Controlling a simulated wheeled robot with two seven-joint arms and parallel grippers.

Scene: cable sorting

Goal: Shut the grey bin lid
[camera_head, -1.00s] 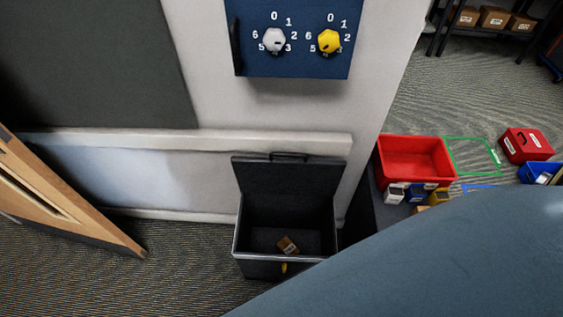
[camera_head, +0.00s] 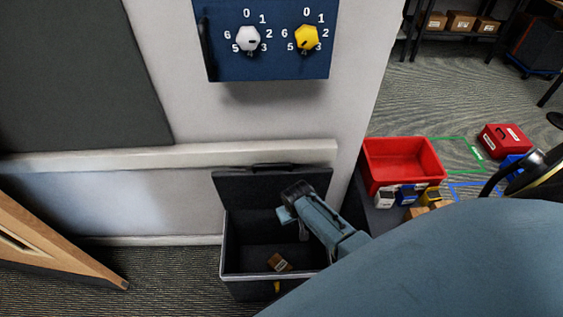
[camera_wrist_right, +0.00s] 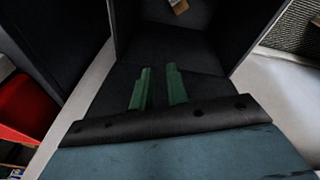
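The dark grey bin (camera_head: 232,262) stands on the floor against the wall, and its lid (camera_head: 238,188) is raised, leaning back with its handle at the top. A small brown box (camera_head: 279,262) lies inside the bin. My right gripper (camera_head: 294,222) comes in from the right, over the bin in front of the raised lid, hiding part of the lid. In the right wrist view, its two green fingers (camera_wrist_right: 159,87) are apart with nothing between them, and the brown box (camera_wrist_right: 179,5) shows at the top. Whether the gripper touches the lid I cannot tell. My left gripper is out of view.
A blue panel (camera_head: 272,68) with a white and a yellow dial hangs on the wall above. A red bin (camera_head: 404,158) stands to the right, with small boxes in front of it. A wooden piece (camera_head: 55,240) is at the left. My arm covers the lower right.

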